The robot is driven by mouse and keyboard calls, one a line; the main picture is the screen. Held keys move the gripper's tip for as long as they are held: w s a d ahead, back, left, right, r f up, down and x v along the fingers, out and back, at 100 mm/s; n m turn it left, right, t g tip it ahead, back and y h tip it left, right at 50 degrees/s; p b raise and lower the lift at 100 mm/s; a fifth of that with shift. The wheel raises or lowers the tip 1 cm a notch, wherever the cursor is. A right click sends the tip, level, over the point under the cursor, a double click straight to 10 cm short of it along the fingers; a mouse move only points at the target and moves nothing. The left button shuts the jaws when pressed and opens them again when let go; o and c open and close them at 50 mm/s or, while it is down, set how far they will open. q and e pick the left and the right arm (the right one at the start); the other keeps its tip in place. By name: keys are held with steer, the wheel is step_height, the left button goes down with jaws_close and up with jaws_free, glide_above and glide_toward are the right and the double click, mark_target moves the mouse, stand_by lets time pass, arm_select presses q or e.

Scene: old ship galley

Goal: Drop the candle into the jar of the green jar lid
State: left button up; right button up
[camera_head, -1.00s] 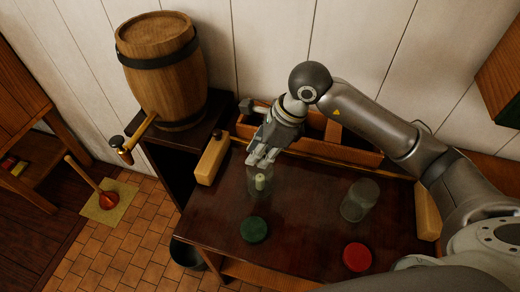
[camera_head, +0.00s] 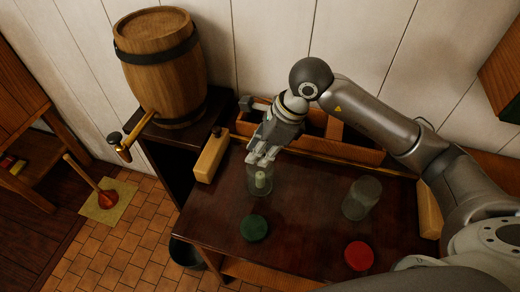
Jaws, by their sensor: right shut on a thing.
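The pale candle (camera_head: 260,180) shows upright below the fingertips of my right gripper (camera_head: 262,158), which is shut on it. The candle appears within the outline of a clear glass jar (camera_head: 258,190) on the dark table. Whether it touches the jar's bottom cannot be told. The green jar lid (camera_head: 254,228) lies on the table just in front of this jar. A second glass jar (camera_head: 361,199) stands to the right, with the red lid (camera_head: 358,256) in front of it. My left gripper is not in view.
A wooden box (camera_head: 345,150) runs along the back of the dark table (camera_head: 300,215). A barrel (camera_head: 160,70) with a tap is at the back left. The table between the jars is clear.

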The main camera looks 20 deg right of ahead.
steer(key=o, duration=0.9)
steer(key=shift+c, duration=0.2)
steer(key=shift+r, duration=0.1)
steer(key=v, duration=1.1)
steer(key=shift+d+r, duration=0.3)
steer(key=shift+r, duration=0.05)
steer(key=shift+s, duration=0.1)
